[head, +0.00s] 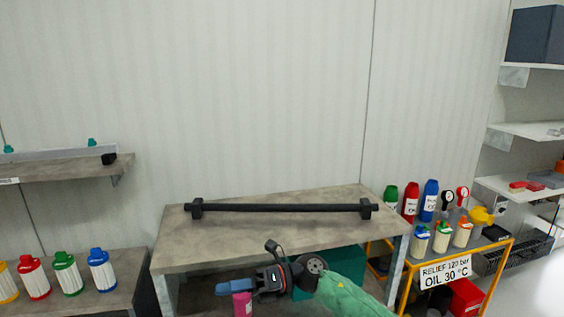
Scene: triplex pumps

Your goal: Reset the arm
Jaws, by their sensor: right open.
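My right arm, in a green sleeve, comes in from the bottom right of the head view. Its dark gripper (238,287) points left in front of the grey table (290,235), below the tabletop's front edge. The gripper is open, and nothing shows held between its blue-tipped jaws. A magenta piece (242,304) shows just below the jaws; I cannot tell whether it touches them. My left gripper is not in view.
A black bar (285,207) lies on two supports on the tabletop. Capped bottles (68,275) stand on the left bench. A yellow cart (460,250) with bottles and gauges stands right, near wall shelves (540,133). The tabletop in front of the bar is clear.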

